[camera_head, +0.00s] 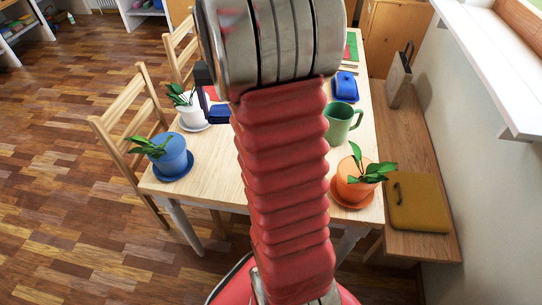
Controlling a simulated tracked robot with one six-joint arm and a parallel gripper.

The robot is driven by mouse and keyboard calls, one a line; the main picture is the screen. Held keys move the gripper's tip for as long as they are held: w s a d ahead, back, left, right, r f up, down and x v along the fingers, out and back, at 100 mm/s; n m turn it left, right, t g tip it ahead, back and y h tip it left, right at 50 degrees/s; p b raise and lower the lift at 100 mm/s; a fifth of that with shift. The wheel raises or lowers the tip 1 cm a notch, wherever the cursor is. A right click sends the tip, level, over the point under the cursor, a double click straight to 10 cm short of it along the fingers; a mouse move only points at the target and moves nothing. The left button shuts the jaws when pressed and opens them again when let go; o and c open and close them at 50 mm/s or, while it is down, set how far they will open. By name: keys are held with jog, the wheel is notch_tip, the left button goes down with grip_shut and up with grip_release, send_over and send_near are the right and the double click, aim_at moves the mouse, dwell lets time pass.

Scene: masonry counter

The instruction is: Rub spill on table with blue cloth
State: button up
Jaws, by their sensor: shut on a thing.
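My gripper (207,88) shows only as a dark part at the left of my arm, above the table (205,155); most of it is hidden behind the arm. It is shut on a dark blue thing that looks like the blue cloth (219,114), low at the table top. Whether the cloth touches the table cannot be told. A small red patch (213,93) shows beside the dark part; I cannot tell whether it is the spill. No other spill shows, and my arm hides the middle of the table.
A white pot (193,116) and a blue pot (172,156) with plants stand left. A green mug (340,123), orange potted plant (350,184) and blue lidded dish (345,86) stand right. Chairs (125,125) line the left side; a bench (420,155) runs along the right.

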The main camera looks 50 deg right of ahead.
jog(key=s+d+f+m, duration=0.1)
jog(key=s+f, duration=1)
jog(key=s, duration=0.4)
jog(key=shift+f+m, duration=0.4)
jog(key=shift+f, duration=0.15)
